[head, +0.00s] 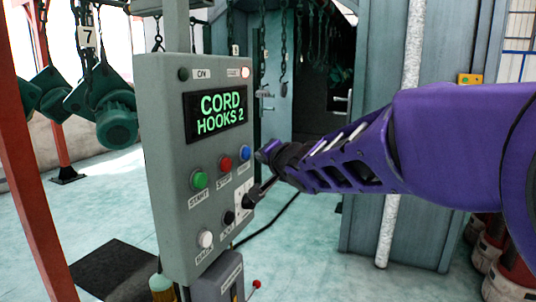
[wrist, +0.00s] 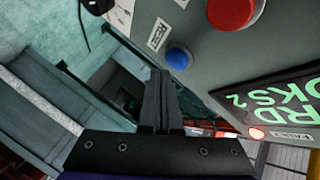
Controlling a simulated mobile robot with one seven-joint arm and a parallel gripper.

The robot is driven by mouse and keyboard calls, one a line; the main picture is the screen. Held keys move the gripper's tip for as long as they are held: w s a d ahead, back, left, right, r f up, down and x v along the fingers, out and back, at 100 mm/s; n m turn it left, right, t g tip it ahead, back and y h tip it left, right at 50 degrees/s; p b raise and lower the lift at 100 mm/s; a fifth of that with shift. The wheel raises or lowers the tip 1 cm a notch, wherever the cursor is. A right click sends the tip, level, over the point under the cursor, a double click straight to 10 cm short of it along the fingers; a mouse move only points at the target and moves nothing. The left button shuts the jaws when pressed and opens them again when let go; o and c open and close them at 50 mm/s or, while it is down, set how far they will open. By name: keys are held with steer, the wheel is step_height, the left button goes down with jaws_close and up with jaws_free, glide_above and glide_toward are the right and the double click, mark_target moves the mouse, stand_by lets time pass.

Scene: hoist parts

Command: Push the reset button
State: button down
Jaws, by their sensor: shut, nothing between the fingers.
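The grey control panel (head: 175,225) has a blue button (head: 245,153) at its right edge, beside the red STOP button (head: 225,163) and green START button (head: 200,180). In the wrist view, the blue button (wrist: 179,57) sits just beyond and right of my gripper's fingertips (wrist: 160,74). My gripper (head: 251,196) is shut and empty. I see no contact with the blue button.
A lit screen (head: 218,111) reads "CORD HOOKS 2". A white button (head: 205,239) and a black button (head: 229,217) are lower on the panel. Green hoists (head: 116,120) hang at left. A red post (head: 25,180) stands at far left. A teal cabinet (head: 365,225) stands behind my arm.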

steer(key=shift+w+a, duration=0.15)
steer(key=shift+a, duration=0.25)
steer(key=shift+w+a+b, duration=0.15)
steer(key=shift+a+b, duration=0.15)
steer(key=shift+a, duration=0.1)
stand_by(0.9)
steer(key=shift+d+r, duration=0.1)
steer(key=shift+d, duration=0.05)
steer(key=shift+s+d+p, duration=0.35)
steer(key=shift+d+p, duration=0.25)
steer(key=shift+p, duration=0.3)
